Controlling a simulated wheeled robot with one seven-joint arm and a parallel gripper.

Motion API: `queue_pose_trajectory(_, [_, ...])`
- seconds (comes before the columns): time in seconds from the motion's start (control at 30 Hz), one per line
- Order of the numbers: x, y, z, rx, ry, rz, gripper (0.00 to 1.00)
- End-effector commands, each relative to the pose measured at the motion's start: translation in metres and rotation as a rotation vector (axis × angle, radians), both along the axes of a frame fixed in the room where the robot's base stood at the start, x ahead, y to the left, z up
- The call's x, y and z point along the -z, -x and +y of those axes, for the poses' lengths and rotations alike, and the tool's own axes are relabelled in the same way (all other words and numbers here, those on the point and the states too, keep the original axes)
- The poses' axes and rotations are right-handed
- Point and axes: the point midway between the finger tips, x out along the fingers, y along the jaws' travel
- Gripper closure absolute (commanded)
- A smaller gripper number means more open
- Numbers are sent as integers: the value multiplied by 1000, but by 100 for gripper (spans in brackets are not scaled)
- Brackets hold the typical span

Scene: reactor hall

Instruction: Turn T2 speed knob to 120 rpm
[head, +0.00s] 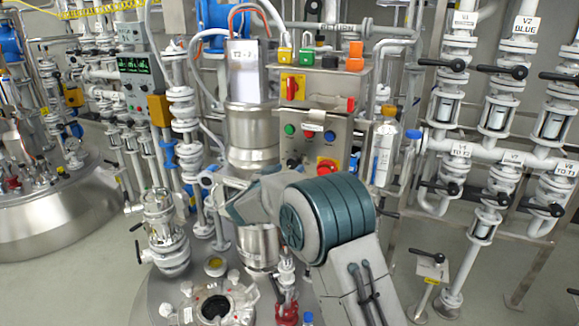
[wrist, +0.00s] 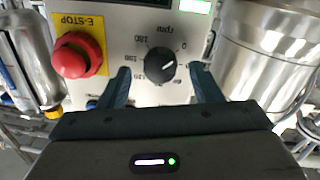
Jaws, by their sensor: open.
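The speed knob (wrist: 160,65) is a round black dial with a white pointer line, on a light panel marked "rpm" in the wrist view. Numbers ring the dial; some lower ones are small or partly covered. My gripper (wrist: 164,82) is open, with one dark finger on each side of the knob's lower part. I cannot tell whether the fingers touch it.
A red E-STOP button (wrist: 78,55) on a yellow plate is close to the left finger. A steel cylinder (wrist: 270,45) stands right of the panel. In the head view, a button box (head: 318,140) stands behind my arm, and valve pipes (head: 490,130) fill the right.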

Motion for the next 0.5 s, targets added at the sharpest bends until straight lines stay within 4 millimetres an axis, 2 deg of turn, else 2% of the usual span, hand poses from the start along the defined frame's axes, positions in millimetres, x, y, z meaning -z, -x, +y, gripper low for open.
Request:
queue_pose_trajectory(0.2, [0,-15,-7,1,0,1,42])
queue_pose_trajectory(0.47, [0,-17,-8,-1,0,1,42])
queue_pose_trajectory(0.5, [0,-17,-8,-1,0,1,45])
